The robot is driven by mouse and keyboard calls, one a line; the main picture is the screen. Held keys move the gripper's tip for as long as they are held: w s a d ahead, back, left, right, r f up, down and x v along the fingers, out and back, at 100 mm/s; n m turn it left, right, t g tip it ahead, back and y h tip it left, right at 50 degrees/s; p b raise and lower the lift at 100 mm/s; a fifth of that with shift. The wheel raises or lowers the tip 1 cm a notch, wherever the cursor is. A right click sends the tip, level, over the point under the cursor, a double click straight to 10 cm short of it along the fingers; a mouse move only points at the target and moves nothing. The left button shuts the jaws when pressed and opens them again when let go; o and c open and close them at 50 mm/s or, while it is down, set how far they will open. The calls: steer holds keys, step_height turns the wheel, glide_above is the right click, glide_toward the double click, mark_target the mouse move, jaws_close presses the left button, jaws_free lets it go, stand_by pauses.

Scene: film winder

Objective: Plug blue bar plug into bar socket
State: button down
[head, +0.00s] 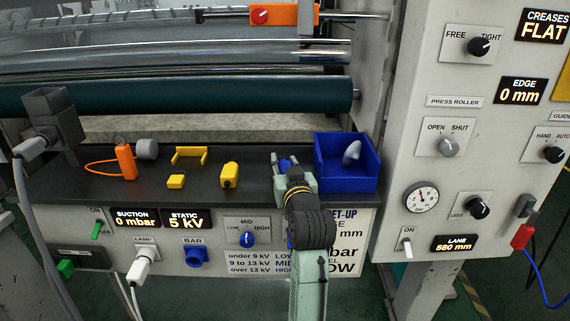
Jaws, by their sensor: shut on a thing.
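The blue bar socket (196,256) is on the front panel under the BAR label, left of the blue LOW/MID/HIGH knob. Its opening faces outward and nothing is in it. My gripper (284,160) is over the black shelf, up and to the right of the socket, just left of the blue bin. It is shut on a small blue thing (285,163), which looks like the blue bar plug. The fingers and arm hide most of it, and I cannot tell its tilt or whether it touches the shelf.
The blue bin (361,182) holds a grey piece. Yellow parts (229,174) and an orange tool (125,161) lie on the black shelf (270,186). A white plug (141,267) sits in the LAMP socket left of the bar socket. Space before the bar socket is clear.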

steer(key=c, duration=1.2)
jaws_free()
steer(key=shift+f, duration=0.1)
steer(key=b+v, duration=0.2)
steer(key=v, duration=0.9)
steer(key=shift+w, duration=0.1)
